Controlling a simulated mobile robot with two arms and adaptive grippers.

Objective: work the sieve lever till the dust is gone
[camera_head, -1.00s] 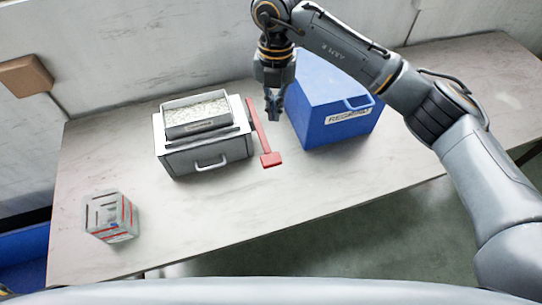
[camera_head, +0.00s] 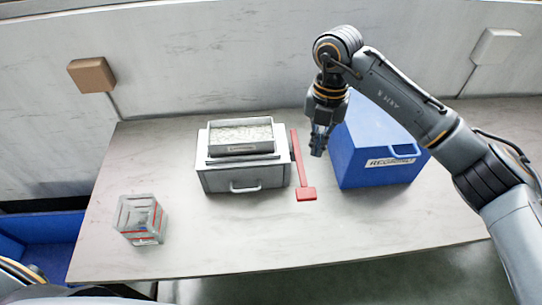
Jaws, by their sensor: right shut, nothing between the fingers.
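The sieve (camera_head: 240,178) is a light grey box with a drawer handle on its front. An open tray (camera_head: 241,152) on top of it holds pale granules; I cannot tell dust from granules at this size. The red sieve lever (camera_head: 300,165) runs along the right side of the box, its wide end toward the front. My right gripper (camera_head: 318,150) hangs pointing down just right of the lever, apart from its wide end. It is shut and empty. My left gripper is not in view.
A blue box (camera_head: 372,165) labelled like "REGRIND" stands right behind my right gripper. A clear container with red bands (camera_head: 140,222) stands at the front left of the table (camera_head: 240,242). A blue bin (camera_head: 45,235) is left of the table. The front middle of the table is clear.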

